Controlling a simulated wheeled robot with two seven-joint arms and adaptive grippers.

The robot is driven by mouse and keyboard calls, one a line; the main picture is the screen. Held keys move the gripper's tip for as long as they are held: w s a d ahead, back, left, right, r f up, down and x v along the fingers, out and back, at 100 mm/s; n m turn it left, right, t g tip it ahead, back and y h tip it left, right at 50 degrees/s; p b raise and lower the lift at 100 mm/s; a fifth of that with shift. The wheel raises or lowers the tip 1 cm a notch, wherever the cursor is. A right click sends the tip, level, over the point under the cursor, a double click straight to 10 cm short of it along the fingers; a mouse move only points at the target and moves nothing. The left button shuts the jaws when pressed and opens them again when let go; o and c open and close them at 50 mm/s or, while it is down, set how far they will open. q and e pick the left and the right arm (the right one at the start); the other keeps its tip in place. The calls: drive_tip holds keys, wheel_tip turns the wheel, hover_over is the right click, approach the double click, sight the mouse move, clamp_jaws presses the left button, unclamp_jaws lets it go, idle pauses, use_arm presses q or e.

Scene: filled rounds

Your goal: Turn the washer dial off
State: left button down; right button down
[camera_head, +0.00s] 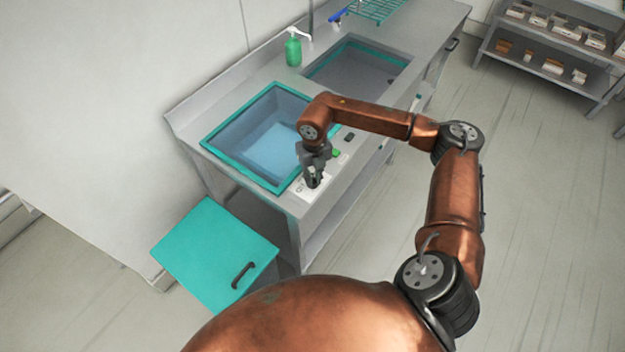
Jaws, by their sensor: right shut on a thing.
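The washer is a grey counter unit with a teal-rimmed tub (225,150) that looks blue inside. A white control panel (305,193) lies on the front ledge beside the tub. My right gripper (313,183) points down onto this panel, shut on what appears to be the washer dial. The dial itself is hidden by the fingers, so its setting cannot be told. A green button (336,153) and a dark control (349,137) sit farther along the ledge. My left gripper is out of view.
A teal panel with a black handle (243,274) stands out at the washer's near left end. A second basin (357,75), a green soap bottle (293,48) and a teal rack (375,9) are farther back. A stocked shelf (555,62) stands at the right; open floor lies between.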

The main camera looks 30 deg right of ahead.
drive_tip(key=n, duration=0.2)
drive_tip(key=n+b, duration=0.1)
drive_tip(key=n, duration=0.1)
drive_tip(key=n+b, duration=0.1)
drive_tip(key=n, duration=0.1)
drive_tip(key=shift+d+n, duration=0.3)
drive_tip(key=n+b, duration=0.1)
drive_tip(key=n, duration=0.1)
drive_tip(key=n+b, duration=0.1)
drive_tip(key=n, duration=0.2)
drive_tip(key=shift+w+d, duration=0.15)
drive_tip(key=shift+w, duration=0.05)
drive_tip(key=n+b, duration=0.1)
drive_tip(key=n, duration=0.2)
drive_tip(key=shift+w+d+n, duration=0.1)
drive_tip(key=shift+w+n, duration=0.05)
drive_tip(key=shift+n, duration=0.25)
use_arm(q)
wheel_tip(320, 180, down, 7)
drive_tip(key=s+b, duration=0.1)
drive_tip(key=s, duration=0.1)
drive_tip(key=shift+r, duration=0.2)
use_arm(e)
drive_tip(key=shift+n, duration=1.4)
drive_tip(key=shift+w, duration=0.1)
drive_tip(key=c, duration=1.9)
unclamp_jaws()
drive_tip(key=shift+c, duration=0.2)
